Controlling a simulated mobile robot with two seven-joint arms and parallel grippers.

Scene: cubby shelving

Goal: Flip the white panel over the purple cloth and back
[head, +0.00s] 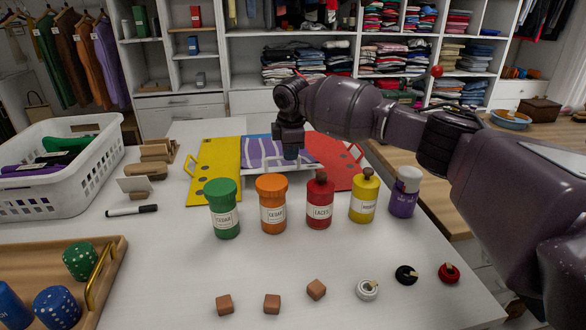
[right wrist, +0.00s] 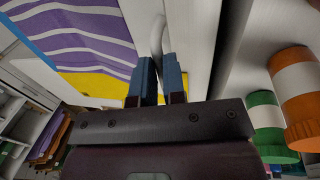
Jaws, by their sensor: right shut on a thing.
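The white panel (head: 264,173) shows in the head view as a thin strip at the near edge of the folding board; it also shows in the right wrist view (right wrist: 188,28). The purple cloth (head: 256,155) with white stripes lies on the board's blue middle part and also shows in the right wrist view (right wrist: 85,38). My right gripper (head: 290,153) is over the panel's near side, partly hiding cloth and panel. In the right wrist view its fingers (right wrist: 158,85) are shut on the panel's white handle (right wrist: 157,38). The panel's exact tilt is unclear. My left gripper is out of view.
The yellow panel (head: 214,168) and red panel (head: 343,172) flank the cloth. Several bottles, including a green one (head: 224,208) and a red one (head: 319,200), stand close in front. A white basket (head: 62,185) is left. Table between bottles and small cubes (head: 272,304) is clear.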

